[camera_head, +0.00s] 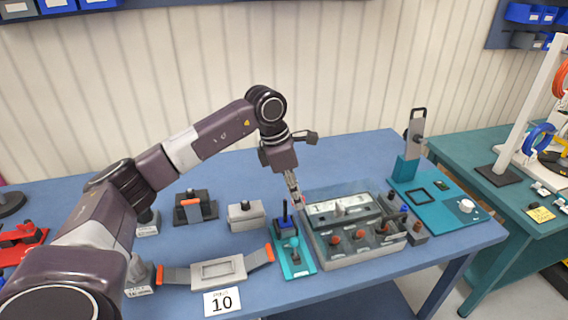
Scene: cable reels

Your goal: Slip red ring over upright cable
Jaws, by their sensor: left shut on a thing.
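My left gripper (294,190) reaches down over the middle of the blue table. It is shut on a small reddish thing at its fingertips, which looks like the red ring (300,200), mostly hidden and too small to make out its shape. Just left of and below the fingertips, a thin blue upright piece (284,209), perhaps the upright cable, stands on a dark blue and teal fixture (300,266). The ring appears apart from it. My right gripper is not in view.
A grey panel with red knobs (361,236) stands right of the fixture. A teal stand (411,170) is behind it. The table's back strip is clear.

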